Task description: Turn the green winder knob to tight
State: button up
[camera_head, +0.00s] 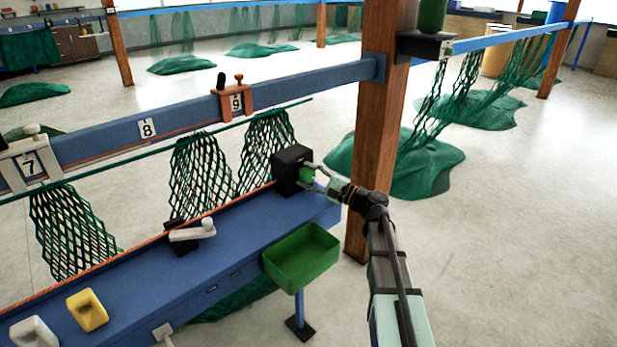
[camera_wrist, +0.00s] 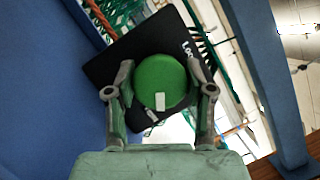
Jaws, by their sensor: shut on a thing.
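The green winder knob (camera_wrist: 160,78) is round, with a white mark near its lower edge in the wrist view. It sits on the face of a black box (camera_head: 291,168) at the far end of the blue bench, where the knob (camera_head: 306,175) shows on the right side. White lettering starting "Loo" (camera_wrist: 189,49) shows to the knob's upper right; the rest is cut off from view, and part of the face is hidden. My gripper (camera_head: 313,177) is shut on the knob, one finger on each side.
A green tray (camera_head: 301,256) hangs at the bench's front edge below the knob. A wooden post (camera_head: 376,130) stands just behind my gripper. A blue rail (camera_head: 190,116) carries numbered plates and hanging nets. A white-handled lever (camera_head: 194,232) stands on the blue bench (camera_head: 150,283).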

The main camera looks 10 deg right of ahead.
dwell(0.4)
jog(key=o, duration=1.1)
jog(key=shift+o, duration=0.2)
jog(key=v, duration=1.2)
jog(key=shift+w, duration=0.1)
